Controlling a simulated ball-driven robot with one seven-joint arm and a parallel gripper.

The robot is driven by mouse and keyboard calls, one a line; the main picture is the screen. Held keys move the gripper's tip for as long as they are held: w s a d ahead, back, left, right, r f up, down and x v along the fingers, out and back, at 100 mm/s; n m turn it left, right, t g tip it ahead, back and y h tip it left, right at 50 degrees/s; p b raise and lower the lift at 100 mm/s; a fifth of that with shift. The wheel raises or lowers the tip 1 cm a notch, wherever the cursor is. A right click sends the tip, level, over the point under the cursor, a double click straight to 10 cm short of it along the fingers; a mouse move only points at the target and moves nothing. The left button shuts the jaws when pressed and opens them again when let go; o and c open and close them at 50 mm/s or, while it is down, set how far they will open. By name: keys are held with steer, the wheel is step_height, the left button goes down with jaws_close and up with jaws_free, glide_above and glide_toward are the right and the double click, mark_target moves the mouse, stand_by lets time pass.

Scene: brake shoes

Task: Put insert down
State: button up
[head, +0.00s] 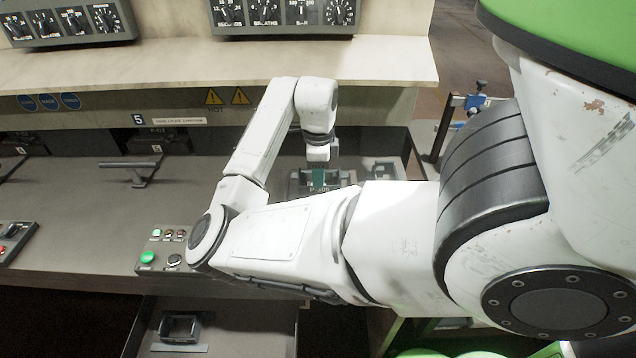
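My gripper (318,168) points down at the right end of the workbench (70,210), over a small grey fixture (345,178). A dark grey U-shaped part (180,328) lies in an open drawer or tray (230,330) below the bench.
A button box (165,250) with a green button sits on the bench's front edge, left of my elbow. A T-shaped handle (128,172) stands further left. A shelf (220,65) with dial panels (285,15) overhangs the back. Bare bench lies between handle and button box.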

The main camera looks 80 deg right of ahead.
step_height(320, 180, up, 8)
steer(key=shift+r+b, duration=0.2)
steer(key=shift+b, duration=0.1)
stand_by(0.6)
